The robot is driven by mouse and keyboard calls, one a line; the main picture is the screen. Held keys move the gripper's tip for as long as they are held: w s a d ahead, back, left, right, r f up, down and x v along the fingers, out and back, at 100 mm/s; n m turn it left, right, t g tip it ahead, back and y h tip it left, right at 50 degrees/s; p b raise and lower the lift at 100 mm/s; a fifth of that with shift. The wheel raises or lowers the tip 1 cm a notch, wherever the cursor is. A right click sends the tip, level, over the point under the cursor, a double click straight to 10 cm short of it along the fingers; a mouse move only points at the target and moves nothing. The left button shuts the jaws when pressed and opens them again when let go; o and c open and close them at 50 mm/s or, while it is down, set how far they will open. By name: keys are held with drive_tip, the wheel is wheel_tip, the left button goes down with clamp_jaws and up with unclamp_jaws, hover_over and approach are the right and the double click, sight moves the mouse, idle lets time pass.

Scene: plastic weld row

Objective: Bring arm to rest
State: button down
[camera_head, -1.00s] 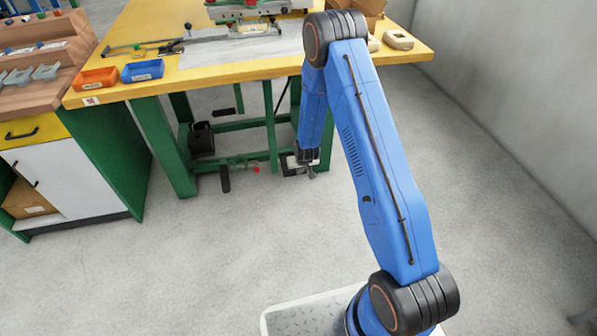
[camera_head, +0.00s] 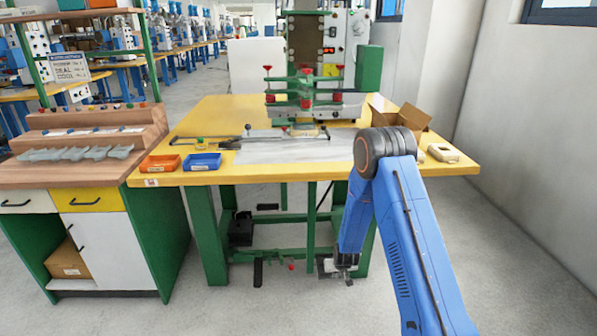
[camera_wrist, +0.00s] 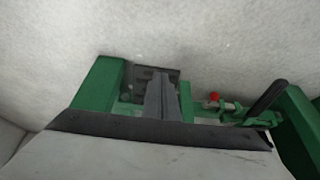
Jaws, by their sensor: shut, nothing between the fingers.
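My blue arm (camera_head: 418,235) is bent at its black elbow joint in front of the yellow table. The forearm hangs down from there. My gripper (camera_head: 347,278) is at its lower end, below the level of the tabletop near the green legs, pointing down. In the wrist view the grey fingers of my gripper (camera_wrist: 161,90) are together, with nothing seen between them.
The yellow table (camera_head: 215,118) carries a sealing machine (camera_head: 305,90), an orange bin (camera_head: 160,163), a blue bin (camera_head: 201,162) and an open carton (camera_head: 405,116). A wooden workbench (camera_head: 60,172) stands left, a wall right. Floor shows between table and wall.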

drive_tip(key=w+d+r+v, duration=0.1)
drive_tip(key=w+d+v, duration=0.1)
drive_tip(key=v, duration=3.7)
drive_tip(key=s+d+r, duration=0.2)
drive_tip(key=s+r, duration=0.9)
drive_tip(key=s, duration=0.3)
drive_tip(key=s+d+r, duration=0.1)
drive_tip(key=s+r, duration=0.1)
drive_tip(key=s, duration=0.8)
drive_tip(key=s+d+r, duration=0.1)
drive_tip(key=s+r, duration=0.1)
drive_tip(key=s, duration=0.8)
drive_tip(key=shift+s, duration=0.2)
